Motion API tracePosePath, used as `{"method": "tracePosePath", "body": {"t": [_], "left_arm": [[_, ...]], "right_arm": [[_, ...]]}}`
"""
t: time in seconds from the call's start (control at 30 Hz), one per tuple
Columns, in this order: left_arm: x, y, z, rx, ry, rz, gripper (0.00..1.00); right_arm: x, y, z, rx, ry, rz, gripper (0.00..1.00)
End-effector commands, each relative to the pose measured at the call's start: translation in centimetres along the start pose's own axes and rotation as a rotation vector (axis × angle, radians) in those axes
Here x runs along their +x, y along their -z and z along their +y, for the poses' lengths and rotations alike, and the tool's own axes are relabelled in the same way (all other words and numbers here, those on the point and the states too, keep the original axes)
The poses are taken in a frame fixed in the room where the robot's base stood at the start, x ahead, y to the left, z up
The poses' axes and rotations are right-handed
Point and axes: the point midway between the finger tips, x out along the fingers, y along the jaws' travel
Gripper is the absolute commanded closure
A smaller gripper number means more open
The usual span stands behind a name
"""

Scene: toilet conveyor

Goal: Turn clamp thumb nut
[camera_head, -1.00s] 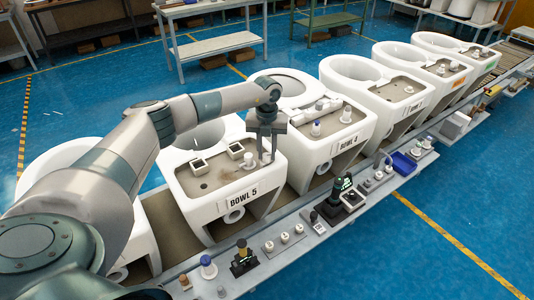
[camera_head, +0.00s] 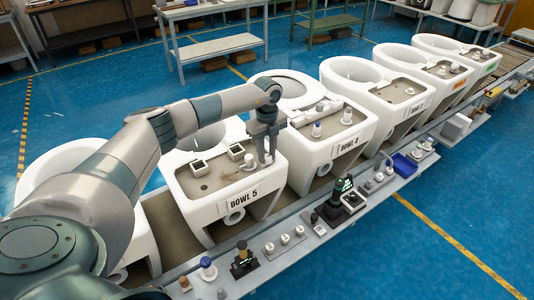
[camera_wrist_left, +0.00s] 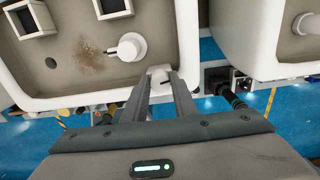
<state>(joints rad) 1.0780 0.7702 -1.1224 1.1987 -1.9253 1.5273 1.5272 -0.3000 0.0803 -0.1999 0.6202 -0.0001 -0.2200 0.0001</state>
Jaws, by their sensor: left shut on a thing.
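My left gripper (camera_head: 266,160) points down at the right part of the deck of the toilet labelled BOWL 5 (camera_head: 222,188). In the left wrist view its two fingers (camera_wrist_left: 160,80) are close together, shut on a small white piece at the deck's edge. This piece seems to be the clamp thumb nut (camera_wrist_left: 159,71); its shape is mostly hidden between the fingertips. A white round fitting with a short spout (camera_wrist_left: 130,46) stands on the deck just beside the fingers, apart from them. It also shows in the head view (camera_head: 249,161). My right gripper is not in view.
BOWL 4 (camera_head: 347,152) stands close on the right. A grey rail (camera_head: 268,262) with several small parts and a black-green device (camera_head: 340,190) runs along the front.

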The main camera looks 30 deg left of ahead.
Motion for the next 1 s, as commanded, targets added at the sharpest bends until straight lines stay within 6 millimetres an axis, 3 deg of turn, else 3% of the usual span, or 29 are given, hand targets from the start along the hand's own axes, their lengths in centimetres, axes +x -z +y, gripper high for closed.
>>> {"method": "tracePosePath", "body": {"t": [0.37, 0.4, 0.47, 1.0], "left_arm": [[-0.21, -0.14, -0.1, -0.007, 0.004, -0.003, 0.97], [-0.21, -0.14, -0.1, -0.007, 0.004, -0.003, 0.7], [-0.19, -0.13, -0.09, -0.007, 0.004, -0.003, 0.56], [-0.98, -0.07, -0.08, -0.006, 0.003, -0.001, 0.56]], "right_arm": [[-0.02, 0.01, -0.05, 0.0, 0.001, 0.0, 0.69], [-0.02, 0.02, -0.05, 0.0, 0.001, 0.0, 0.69], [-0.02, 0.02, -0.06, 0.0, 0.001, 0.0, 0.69], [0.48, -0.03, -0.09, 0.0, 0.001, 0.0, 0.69]]}}
